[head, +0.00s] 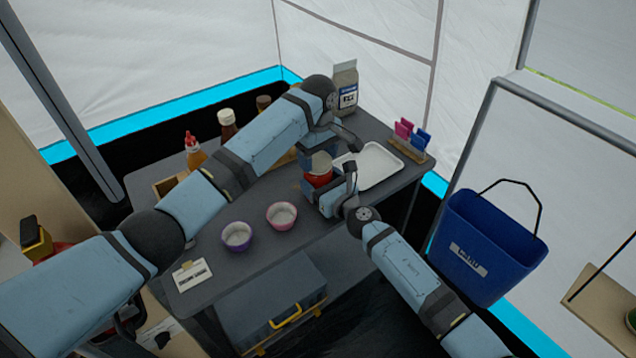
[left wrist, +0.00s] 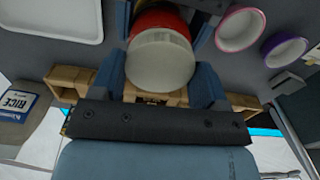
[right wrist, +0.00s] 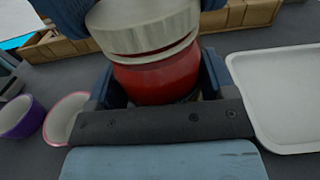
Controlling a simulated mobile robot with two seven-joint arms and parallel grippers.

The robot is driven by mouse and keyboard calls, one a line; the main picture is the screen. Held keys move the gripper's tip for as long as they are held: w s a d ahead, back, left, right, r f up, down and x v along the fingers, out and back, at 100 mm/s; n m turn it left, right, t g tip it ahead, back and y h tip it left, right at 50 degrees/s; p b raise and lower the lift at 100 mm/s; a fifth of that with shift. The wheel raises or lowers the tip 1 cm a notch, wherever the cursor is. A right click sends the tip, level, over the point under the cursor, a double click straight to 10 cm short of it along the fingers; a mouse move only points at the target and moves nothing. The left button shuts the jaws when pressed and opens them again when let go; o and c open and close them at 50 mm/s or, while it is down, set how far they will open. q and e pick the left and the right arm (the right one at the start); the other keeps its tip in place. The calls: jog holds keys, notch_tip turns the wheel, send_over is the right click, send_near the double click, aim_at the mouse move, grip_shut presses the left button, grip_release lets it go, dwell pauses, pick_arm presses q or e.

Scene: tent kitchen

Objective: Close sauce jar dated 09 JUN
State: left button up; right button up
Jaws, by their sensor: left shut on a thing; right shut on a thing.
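A red sauce jar (head: 318,176) with a pale lid (left wrist: 160,62) is held between my two grippers at the table. My left gripper (head: 320,158) is shut on the lid, its fingers on either side of it in the left wrist view. My right gripper (head: 330,196) is shut on the red body of the jar (right wrist: 155,78). In the right wrist view the lid sits over the jar mouth, looking slightly tilted. I cannot tell how firmly it is seated. No date label is readable.
A white tray (head: 378,165) lies right of the jar. A pink bowl (head: 282,216) and a purple bowl (head: 237,236) stand front left. Bottles (head: 194,150) and a rice bag (head: 345,88) stand at the back. A blue bin (head: 490,240) is off the table's right side.

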pick_arm(q)
jog(key=m, duration=0.4)
jog(key=shift+m, duration=0.4)
jog(key=o, duration=1)
jog(key=shift+r, duration=2.25)
jog(key=shift+c, duration=0.2)
